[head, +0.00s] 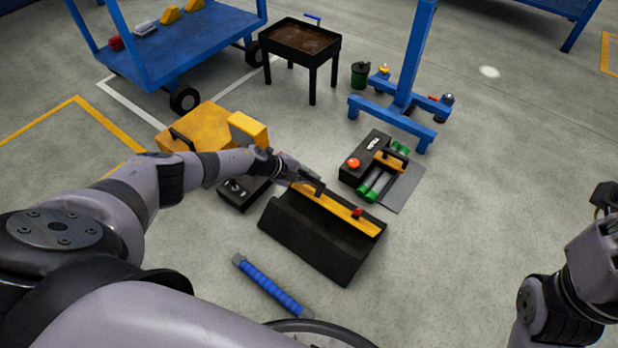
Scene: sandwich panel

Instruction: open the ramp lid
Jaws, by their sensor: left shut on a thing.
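A black ramp-shaped box (318,240) stands on the floor in the middle, its broad dark face sloping towards me. A yellow strip (340,211) with a red knob (357,212) runs along its top edge. My left gripper (314,187) reaches in from the left and is shut at the left end of this strip, on what looks like a dark handle. The fingers hide most of the handle. I cannot make out an open gap at the lid. My right arm is at the right edge; a dark part of its end (605,196) shows, but its jaws are unclear.
A black unit with green rollers (376,170) stands just behind the box. A yellow case (200,128) and a small black box (243,192) are to the left. A blue ribbed bar (271,286) lies in front. A blue cart, black table and blue stand are behind. Floor at right is clear.

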